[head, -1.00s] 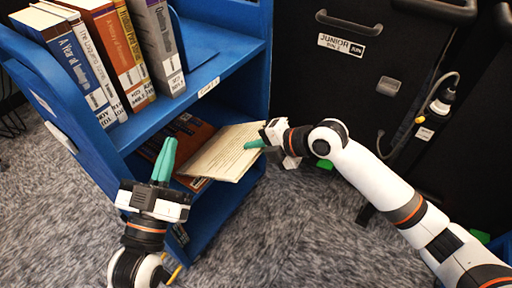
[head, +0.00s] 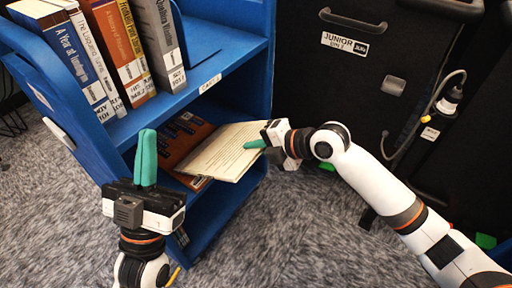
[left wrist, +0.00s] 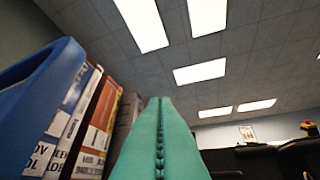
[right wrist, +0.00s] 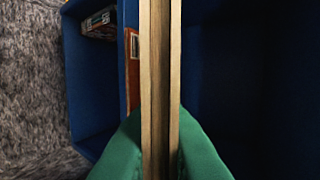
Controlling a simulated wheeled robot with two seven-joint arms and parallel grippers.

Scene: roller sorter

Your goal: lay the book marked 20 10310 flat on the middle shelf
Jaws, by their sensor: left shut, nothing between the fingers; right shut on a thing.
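A cream-covered book (head: 228,152) with lines of print lies nearly level at the front of the blue cart's middle shelf (head: 228,112), its near corner jutting out past the edge. I cannot read a 20 10310 mark on it. My right gripper (head: 258,144) is shut on its right edge. In the right wrist view the book (right wrist: 160,70) shows edge-on between the green fingertips (right wrist: 160,150). My left gripper (head: 146,158) is shut and empty, fingers pointing up, in front of the cart; its closed fingers also show in the left wrist view (left wrist: 160,140).
A brown-red book (head: 185,140) lies on the middle shelf, left of and partly behind the cream one. Several upright books (head: 110,45) fill the left of the top shelf. A black bin (head: 355,80) labelled JUNIOR stands at right. Grey carpet (head: 300,230) is open in front.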

